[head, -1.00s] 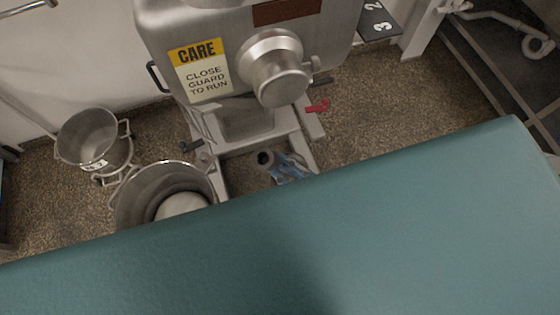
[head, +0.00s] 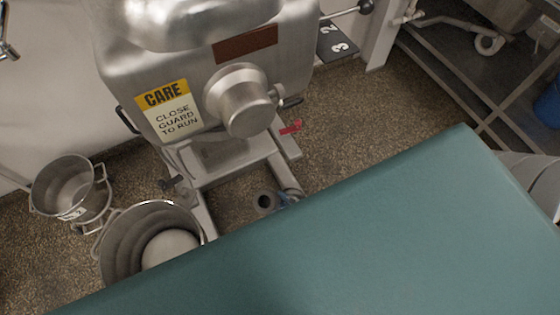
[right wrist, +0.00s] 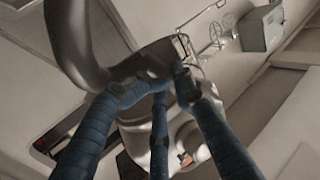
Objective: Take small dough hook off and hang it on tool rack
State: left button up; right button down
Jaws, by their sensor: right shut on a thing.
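My right gripper's blue fingers (right wrist: 160,90) close around a dark grey curved metal piece (right wrist: 78,45) in the right wrist view, which looks like the small dough hook. In the head view, a grey round end with a dark hole (head: 265,202) shows beside a bit of the blue fingers (head: 287,197), in front of the mixer's base. The rest of the hook and gripper is hidden behind a large teal surface. The mixer (head: 205,50) stands at the upper middle, with its round metal hub (head: 240,100) facing me. My left gripper is not in view. I cannot make out the tool rack.
A large metal bowl (head: 112,255) stands left of the mixer base, with a smaller bowl (head: 62,187) further left. A red lever (head: 290,127) sticks out at the base's right. Open speckled floor (head: 370,120) lies right of the mixer, then a metal-framed table.

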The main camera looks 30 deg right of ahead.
jog(key=v, duration=0.8)
jog(key=shift+s+p, duration=0.25)
jog(key=shift+p, duration=0.15)
dwell(0.6)
jog(key=shift+d+r, duration=0.15)
dwell(0.4)
